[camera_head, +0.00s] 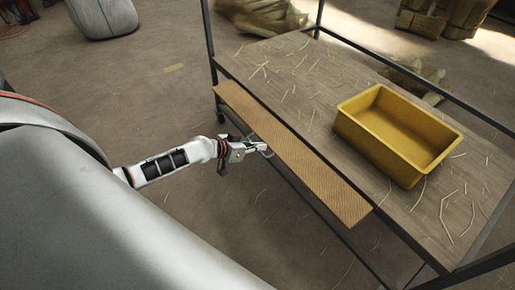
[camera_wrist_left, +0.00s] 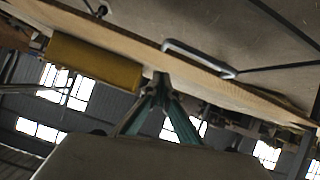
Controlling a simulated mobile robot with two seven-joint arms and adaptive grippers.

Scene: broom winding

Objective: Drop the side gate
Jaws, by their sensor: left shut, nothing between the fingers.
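The side gate (camera_head: 290,152) is a long tan, finely patterned panel along the near left side of the cart. Its broad face shows from above, beside the tabletop's edge; its exact tilt is hard to judge. In the left wrist view, a grey U-shaped handle (camera_wrist_left: 200,59) is on the panel's face (camera_wrist_left: 240,88). My left gripper (camera_head: 248,149) is at the outer side of the gate, near its middle. It is shut and empty; in the wrist view its fingertips (camera_wrist_left: 161,80) are close to the handle, and contact cannot be told. My right gripper is out of view.
A yellow bin (camera_head: 363,132) stands on the cart's straw-strewn wooden top (camera_head: 290,75); it also shows in the wrist view (camera_wrist_left: 95,63). Dark metal posts and rails (camera_head: 400,66) frame the cart. Straw bundles (camera_head: 262,14) and a pale sack (camera_head: 103,17) lie behind.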

